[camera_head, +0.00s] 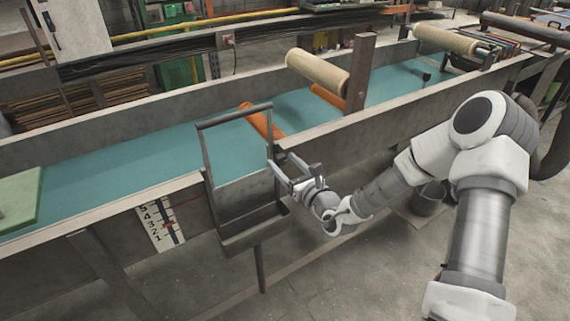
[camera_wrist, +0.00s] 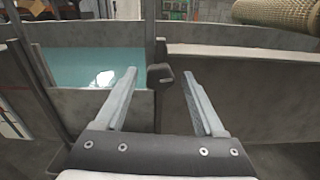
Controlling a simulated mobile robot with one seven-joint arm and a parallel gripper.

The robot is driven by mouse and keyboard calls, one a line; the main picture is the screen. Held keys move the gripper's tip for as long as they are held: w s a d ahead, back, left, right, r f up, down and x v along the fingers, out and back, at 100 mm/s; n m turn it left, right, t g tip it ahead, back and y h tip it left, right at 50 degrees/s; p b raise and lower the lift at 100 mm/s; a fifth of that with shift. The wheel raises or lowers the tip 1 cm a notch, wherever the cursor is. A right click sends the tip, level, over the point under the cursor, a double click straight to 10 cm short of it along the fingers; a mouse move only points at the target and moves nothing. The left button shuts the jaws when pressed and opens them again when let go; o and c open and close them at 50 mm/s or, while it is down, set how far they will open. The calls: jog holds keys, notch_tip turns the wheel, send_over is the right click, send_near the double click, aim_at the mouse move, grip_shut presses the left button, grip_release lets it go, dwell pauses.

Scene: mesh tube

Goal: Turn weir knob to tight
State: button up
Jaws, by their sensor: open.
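The weir knob (camera_wrist: 160,76) is a small dark angular piece on the weir's upright post. In the wrist view it lies between and a little beyond my open fingertips, with a gap on each side. My gripper (camera_wrist: 163,78) is open and empty, pointing toward it. In the head view my gripper (camera_head: 280,160) is at the right side of the weir frame (camera_head: 206,160), and the knob is hard to make out there. The frame has a top bar and a grey plate (camera_head: 245,194) at the channel's near wall.
A white number scale (camera_head: 161,223) with a red mark is left of the weir. A channel of teal water (camera_head: 120,165) runs behind. An orange tube (camera_head: 262,121) and beige rollers (camera_head: 317,72) are near it. A bucket (camera_head: 428,199) stands on the floor.

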grip_shut()
jog(key=shift+p, duration=0.4)
jog(key=m+p, duration=0.3)
jog(key=shift+s+r+p, duration=0.1)
jog(key=shift+r+p, duration=0.1)
jog(key=shift+p, duration=0.1)
jog(key=m+p, duration=0.4)
jog(key=shift+m+p, duration=0.3)
jog(key=shift+p, duration=0.05)
jog(key=m+p, duration=0.3)
jog(key=m, duration=0.1)
jog(key=shift+f+m+p, duration=0.15)
jog(key=shift+m+p, duration=1.05)
jog(key=shift+m, duration=0.7)
